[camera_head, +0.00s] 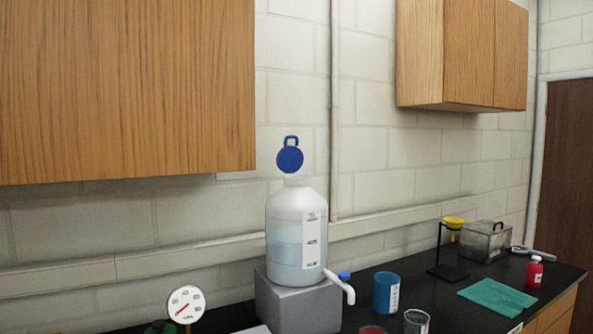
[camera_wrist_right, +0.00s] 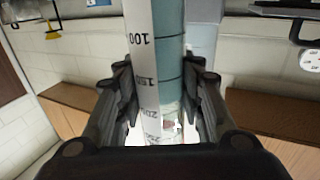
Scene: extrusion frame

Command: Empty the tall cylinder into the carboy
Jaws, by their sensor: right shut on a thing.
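The carboy (camera_head: 284,235) is a translucent white bottle with pale blue liquid, standing on a grey block. Its blue cap (camera_head: 289,158) is raised above the neck, which looks open. In the right wrist view, which appears upside down, my right gripper (camera_wrist_right: 160,88) is shut on the tall cylinder (camera_wrist_right: 171,45), with a finger on each side. The cylinder has a white graduated strip and holds bluish liquid. A pale shape behind the cylinder looks like the carboy (camera_wrist_right: 203,35). The cylinder and both grippers are outside the head view. My left gripper is not visible.
A blue cup (camera_head: 386,293) and a clear beaker (camera_head: 416,321) stand right of the carboy's spigot (camera_head: 341,287). A round gauge (camera_head: 185,304) is left. Wooden cabinets (camera_head: 120,90) hang above.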

